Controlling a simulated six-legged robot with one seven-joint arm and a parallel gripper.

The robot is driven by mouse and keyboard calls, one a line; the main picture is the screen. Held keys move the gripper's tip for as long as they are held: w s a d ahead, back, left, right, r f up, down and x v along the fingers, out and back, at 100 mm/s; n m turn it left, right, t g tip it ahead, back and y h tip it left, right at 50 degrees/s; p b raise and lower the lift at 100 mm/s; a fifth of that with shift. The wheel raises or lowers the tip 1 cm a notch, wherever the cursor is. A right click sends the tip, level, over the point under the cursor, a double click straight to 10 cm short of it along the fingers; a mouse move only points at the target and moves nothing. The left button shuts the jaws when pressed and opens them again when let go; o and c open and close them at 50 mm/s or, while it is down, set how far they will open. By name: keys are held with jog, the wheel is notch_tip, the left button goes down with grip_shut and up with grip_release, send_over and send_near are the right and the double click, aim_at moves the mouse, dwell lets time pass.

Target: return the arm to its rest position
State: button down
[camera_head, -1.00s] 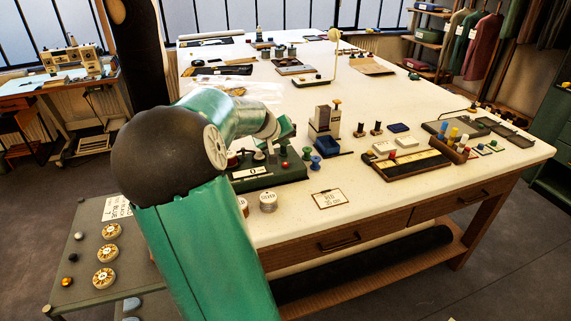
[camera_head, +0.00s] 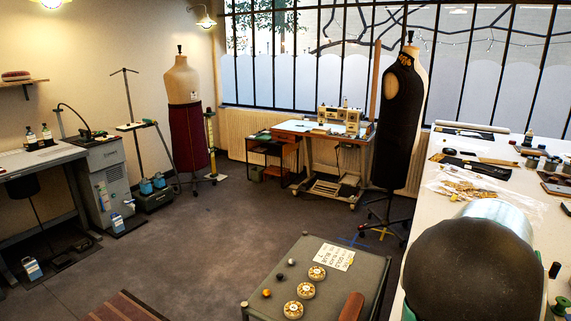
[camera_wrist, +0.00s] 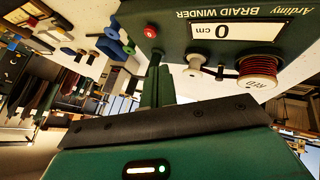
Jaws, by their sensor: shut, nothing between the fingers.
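My gripper (camera_wrist: 158,76) shows in the wrist view. Its green fingers are together with nothing between them. They point at the green braid winder (camera_wrist: 190,18), which appears upside down, with a "0 cm" display (camera_wrist: 223,31), a red button (camera_wrist: 150,31) and a red spool (camera_wrist: 260,68). I cannot tell whether the fingers touch the winder. In the head view my arm's dark rounded joint (camera_head: 478,270) is at the lower right, over the white table (camera_head: 420,213). My gripper is hidden in that view.
A grey side table (camera_head: 345,290) with several gold spools stands low in front. A dark dress form (camera_head: 398,125) stands by the white table, and a sewing machine (camera_head: 338,117) is behind. A maroon-skirted form (camera_head: 189,135) is farther left. The floor (camera_head: 215,235) between is open.

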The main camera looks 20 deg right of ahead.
jog(key=w+a+r+n+t+y, duration=0.1)
jog(key=w+a+t+y, duration=0.1)
jog(key=a, duration=0.8)
jog(key=w+a+r+n+t+y, duration=0.1)
jog(key=w+a+n+y, duration=0.1)
jog(key=a, duration=0.9)
jog(key=w+a+r+n+t+y, duration=0.1)
jog(key=w+a+r+t+y, duration=0.15)
jog(key=a, duration=0.75)
jog(key=s+a+n+y, duration=0.1)
jog(key=s+a, duration=0.3)
jog(key=a, duration=0.6)
jog(key=s+a+n, duration=0.4)
jog(key=s+a, duration=0.1)
jog(key=a, duration=0.6)
jog(key=shift+s+a+f+y, duration=0.15)
jog(key=shift+s+y, duration=0.15)
jog(key=shift+y, duration=0.05)
